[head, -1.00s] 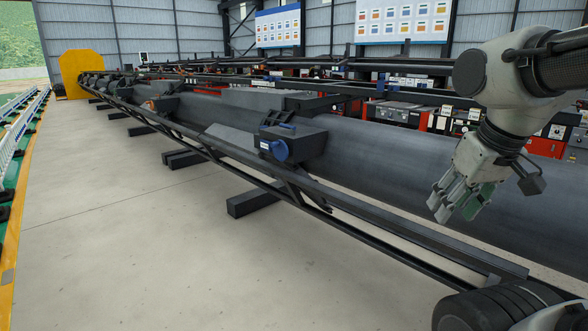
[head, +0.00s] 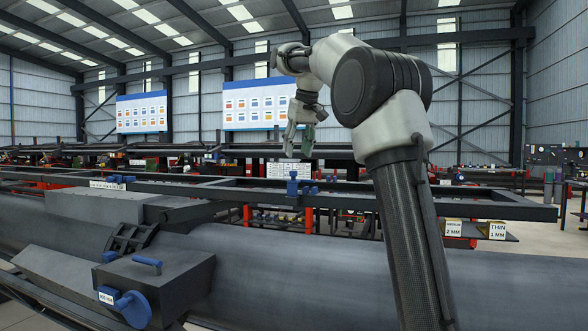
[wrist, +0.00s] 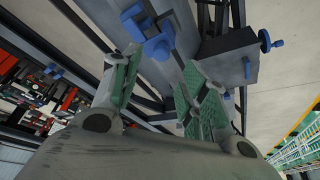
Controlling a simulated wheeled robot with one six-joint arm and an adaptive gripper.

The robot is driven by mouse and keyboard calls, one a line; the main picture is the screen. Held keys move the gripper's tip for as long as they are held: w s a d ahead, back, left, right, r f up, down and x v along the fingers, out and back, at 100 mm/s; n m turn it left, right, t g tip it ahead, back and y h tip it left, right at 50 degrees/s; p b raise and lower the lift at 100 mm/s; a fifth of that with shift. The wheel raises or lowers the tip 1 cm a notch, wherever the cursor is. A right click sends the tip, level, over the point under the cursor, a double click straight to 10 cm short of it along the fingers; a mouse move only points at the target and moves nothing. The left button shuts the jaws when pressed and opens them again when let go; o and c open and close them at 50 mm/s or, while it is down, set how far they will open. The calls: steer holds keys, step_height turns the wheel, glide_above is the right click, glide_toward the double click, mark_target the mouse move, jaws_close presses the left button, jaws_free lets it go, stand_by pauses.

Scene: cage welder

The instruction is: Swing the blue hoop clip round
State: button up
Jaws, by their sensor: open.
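A small blue clip (head: 292,185) sits on the dark rail above the large grey pipe, below and close to my gripper in the head view. In the wrist view a blue clip (wrist: 152,38) shows just past my fingertips, toward the left finger; its exact shape is hard to tell. My gripper (head: 297,148) points down over the rail. Its green-padded fingers stand apart in the wrist view (wrist: 160,72), with nothing held between them. I see no contact with the clip.
A grey box (head: 165,280) with a blue handwheel (head: 133,308) and blue handle stands in front of the pipe (head: 380,265). The dark rail (head: 420,198) runs across behind it. Labelled plates (head: 490,230) hang at the right. More blue parts (head: 115,179) sit farther left.

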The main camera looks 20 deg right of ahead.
steer(key=x, duration=0.6)
steer(key=shift+w+f, duration=0.1)
steer(key=shift+f, duration=0.25)
jaws_close()
